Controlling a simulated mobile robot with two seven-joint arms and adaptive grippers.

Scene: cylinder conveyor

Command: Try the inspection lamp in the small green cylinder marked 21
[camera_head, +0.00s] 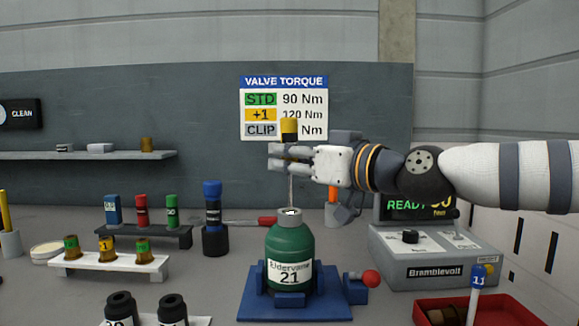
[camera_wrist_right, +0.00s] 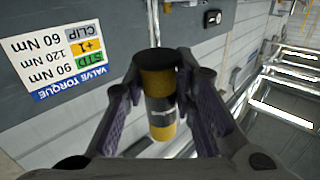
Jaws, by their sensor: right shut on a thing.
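The small green cylinder (camera_head: 289,245) marked 21 stands upright in a blue clamp base (camera_head: 250,306) at the middle front. Its grey neck (camera_head: 289,216) is open at the top, with a bright spot at the mouth. My right gripper (camera_head: 284,152) is shut on the inspection lamp, whose yellow and black handle (camera_head: 289,128) stands upright above the neck. The handle also shows between the fingers in the right wrist view (camera_wrist_right: 159,95). The lamp's thin stem (camera_head: 291,188) reaches down to the mouth; how far inside it goes, I cannot tell. My left gripper is not in view.
A blue clamp handle with a red knob (camera_head: 371,278) is right of the cylinder. A grey Bramblevolt unit (camera_head: 435,255) reading READY and a red tray (camera_head: 460,309) stand at right. Racks of small parts (camera_head: 110,262), a dark blue bottle (camera_head: 213,225) and black-capped cylinders (camera_head: 121,306) stand at left.

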